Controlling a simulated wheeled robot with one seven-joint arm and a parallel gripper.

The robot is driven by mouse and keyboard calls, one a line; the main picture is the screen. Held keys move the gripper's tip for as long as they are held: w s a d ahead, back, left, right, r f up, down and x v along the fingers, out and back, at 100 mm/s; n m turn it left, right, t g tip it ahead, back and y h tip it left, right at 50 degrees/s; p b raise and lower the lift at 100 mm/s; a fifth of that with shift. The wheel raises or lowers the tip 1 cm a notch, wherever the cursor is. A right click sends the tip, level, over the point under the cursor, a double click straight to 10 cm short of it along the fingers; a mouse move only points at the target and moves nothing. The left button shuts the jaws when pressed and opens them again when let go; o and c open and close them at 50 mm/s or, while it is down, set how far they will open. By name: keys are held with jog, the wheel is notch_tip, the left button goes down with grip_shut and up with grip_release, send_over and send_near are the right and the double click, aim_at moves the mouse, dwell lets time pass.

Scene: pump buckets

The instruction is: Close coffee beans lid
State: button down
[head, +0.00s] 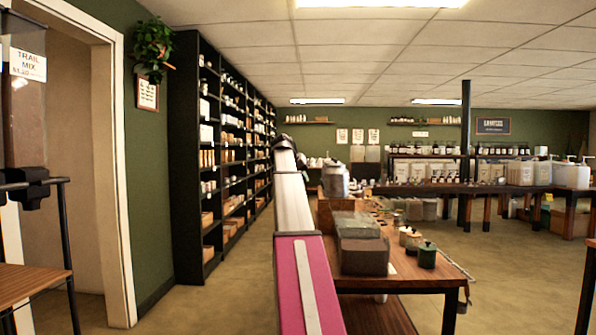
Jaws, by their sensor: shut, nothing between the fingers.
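My pink and white arm reaches forward through the middle of the head view and ends in a small dark part. My gripper's fingers cannot be made out there. I cannot tell which container holds coffee beans, as no such label is readable. A greyish jar (335,181) stands at the far end of the wooden table (412,268), right of my arm. Two dark boxy bins (363,256) sit near the table's front left. I cannot tell whether any lid is open.
A small dark green jar (427,255) and other small jars stand on the table's right side. A tall black shelf (186,150) lines the left wall. Another long table (460,189) with bottles and tubs stands at the back. Floor is clear left of my arm.

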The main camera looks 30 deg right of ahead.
jog(key=shift+s+d+f, duration=0.1)
jog(key=shift+s+d, duration=0.25)
jog(key=shift+d, duration=0.3)
jog(key=shift+s+d+r, duration=0.1)
jog(key=shift+s+d, duration=0.2)
jog(key=shift+d, duration=0.4)
jog(key=shift+s+d+f, duration=0.1)
jog(key=shift+s+d, duration=0.25)
jog(key=shift+d, duration=0.3)
jog(key=shift+d, duration=0.1)
